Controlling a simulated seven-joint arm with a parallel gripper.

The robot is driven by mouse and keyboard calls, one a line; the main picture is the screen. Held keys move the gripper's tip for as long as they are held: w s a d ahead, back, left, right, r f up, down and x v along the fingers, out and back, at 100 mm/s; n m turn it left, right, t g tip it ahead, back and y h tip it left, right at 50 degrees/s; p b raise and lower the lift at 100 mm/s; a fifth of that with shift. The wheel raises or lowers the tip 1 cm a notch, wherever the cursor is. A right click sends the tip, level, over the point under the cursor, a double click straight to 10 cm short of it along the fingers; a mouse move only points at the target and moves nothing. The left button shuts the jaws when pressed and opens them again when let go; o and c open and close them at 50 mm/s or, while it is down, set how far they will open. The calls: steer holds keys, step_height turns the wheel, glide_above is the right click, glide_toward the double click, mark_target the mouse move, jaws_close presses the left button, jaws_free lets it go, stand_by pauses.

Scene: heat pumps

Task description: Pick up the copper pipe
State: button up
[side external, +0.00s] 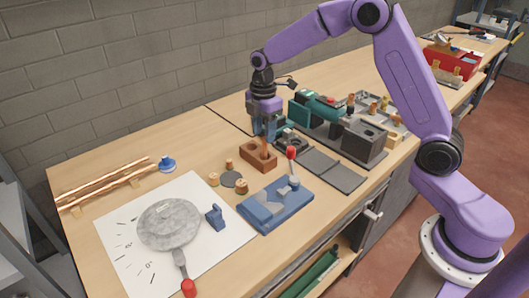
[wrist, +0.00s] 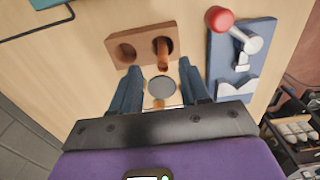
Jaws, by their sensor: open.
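A short copper piece, seemingly a pipe, stands in one hole of a brown block (side external: 256,157); it shows in the side view (side external: 265,147) and in the wrist view (wrist: 163,48). The block's other hole, at left in the wrist view, looks empty. Long copper pipes (side external: 104,181) lie on wooden supports at the far left of the bench. My gripper (side external: 268,132) is above the bench, close to the block. In the wrist view its fingers (wrist: 162,76) are apart with nothing held; the copper piece is just beyond the tips.
A blue fixture with a red-knobbed lever (side external: 276,205) stands near the block. A grey disc (side external: 231,180) and several small fittings (side external: 242,186) lie nearby. Teal-and-grey machinery (side external: 335,125) stands right of my gripper.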

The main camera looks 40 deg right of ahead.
mark_target(265, 145)
steer(key=shift+s+f, duration=0.2)
steer(key=shift+f, duration=2.45)
steer(key=shift+c, duration=0.3)
jaws_close()
